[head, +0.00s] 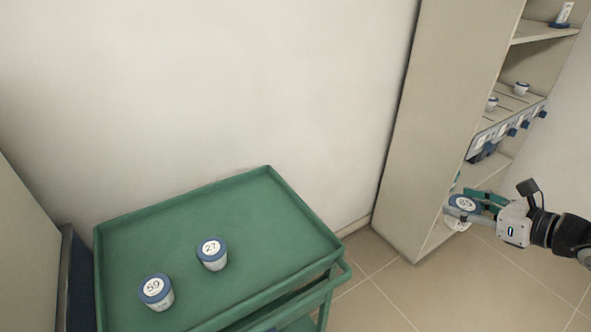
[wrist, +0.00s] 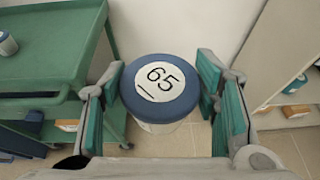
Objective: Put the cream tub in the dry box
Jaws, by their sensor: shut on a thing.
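My gripper (head: 474,204) is shut on a tub with a blue lid and a pale body, held in the air in front of the open cabinet. In the wrist view, this tub (wrist: 160,84) sits upright between the green finger pads, and its white label reads 65. Two similar tubs stand on the green cart: one labelled 59 (head: 156,291) and one labelled 27 (head: 212,253). I cannot tell which thing is the dry box; no label naming it is readable.
The green cart (head: 280,205) has a raised rim and much free room on its top. The beige cabinet (head: 435,120) at the right has open shelves. Small tubs (head: 521,89) stand on its middle shelf, above a row of tags and blue parts. The tiled floor between is clear.

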